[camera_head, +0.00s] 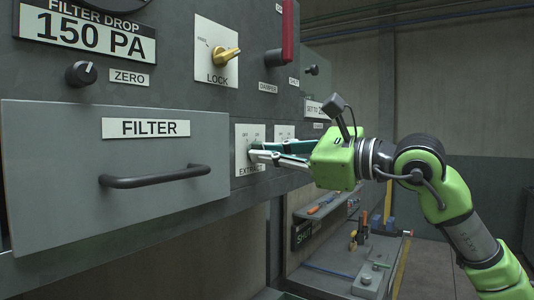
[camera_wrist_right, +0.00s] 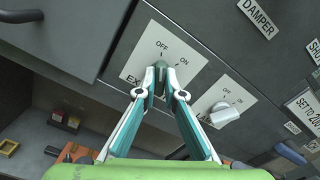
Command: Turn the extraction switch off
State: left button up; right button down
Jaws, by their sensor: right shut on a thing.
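The extraction switch (camera_wrist_right: 160,66) is a small dark knob on a white plate (camera_wrist_right: 141,50) marked OFF at upper left and ON at right. Its label is partly covered by my fingers. My right gripper (camera_wrist_right: 160,74) has its fingertips closed around the knob. In the head view, the right gripper (camera_head: 254,151) reaches in from the right to the same plate (camera_head: 240,161), and its fingers hide part of the label. Which mark the knob points at is hard to tell because the fingertips cover much of it. My left gripper is not in view.
A second switch with a pale knob (camera_wrist_right: 226,113) sits close to the right of the plate. A FILTER drawer (camera_head: 50,150) with a dark protruding handle (camera_head: 155,177) is at left. A yellow LOCK knob (camera_head: 226,54) and a red lever (camera_head: 287,32) are above. A cluttered shelf (camera_head: 330,262) is below.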

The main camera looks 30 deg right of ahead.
dwell(0.5)
jog(key=c, duration=2.1)
grip_release()
jog(key=shift+c, duration=0.2)
jog(key=shift+d, duration=0.1)
jog(key=v, duration=1.2)
